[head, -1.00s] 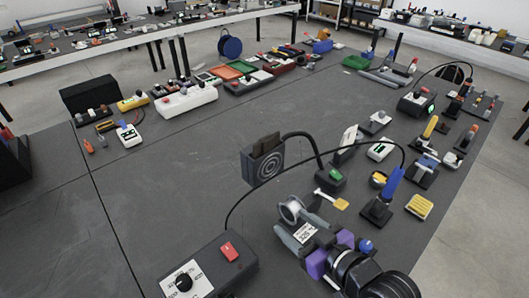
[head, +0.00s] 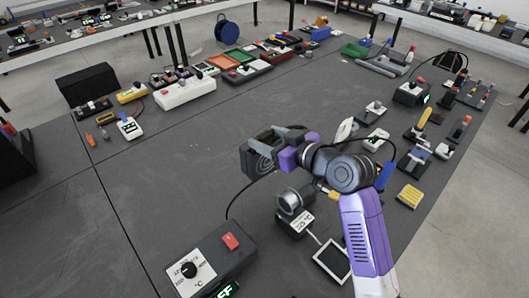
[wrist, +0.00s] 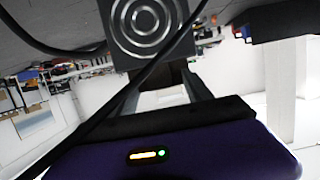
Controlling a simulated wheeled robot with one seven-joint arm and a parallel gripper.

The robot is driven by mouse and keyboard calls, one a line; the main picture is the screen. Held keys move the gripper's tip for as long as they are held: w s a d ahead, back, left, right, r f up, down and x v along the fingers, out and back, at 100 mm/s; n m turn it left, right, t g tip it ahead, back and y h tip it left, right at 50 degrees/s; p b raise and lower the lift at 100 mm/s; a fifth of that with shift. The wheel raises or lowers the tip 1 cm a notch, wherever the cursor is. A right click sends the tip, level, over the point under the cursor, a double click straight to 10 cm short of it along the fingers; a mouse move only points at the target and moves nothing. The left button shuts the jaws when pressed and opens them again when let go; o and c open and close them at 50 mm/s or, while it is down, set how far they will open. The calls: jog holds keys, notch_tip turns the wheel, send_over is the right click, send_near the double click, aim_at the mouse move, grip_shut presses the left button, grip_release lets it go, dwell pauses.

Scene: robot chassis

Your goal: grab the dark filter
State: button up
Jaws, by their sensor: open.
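The task's dark filter is probably the dark piece in the top of a dark box (head: 260,162) with concentric rings on its face, standing left of my arm in the head view. My gripper (head: 272,138) is at the top of this box, with its fingers open about the upper part and covering much of it. In the wrist view the ringed face (wrist: 145,22) is at the top, just beyond my gripper (wrist: 165,80). A dark part shows between the fingers there. I cannot tell whether the fingers touch it.
A black cable crosses close in front of the ringed box. A grey control box (head: 210,268) with a red switch is at the lower left, and a small round-lensed device (head: 292,202) stands below my arm. The table's left middle is clear (head: 180,165).

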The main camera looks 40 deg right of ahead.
jog(key=p+x, duration=0.1)
jog(key=x, duration=0.3)
jog(key=shift+w+r, duration=0.15)
jog(key=shift+w, duration=0.05)
jog(key=shift+c, duration=0.2)
grip_shut()
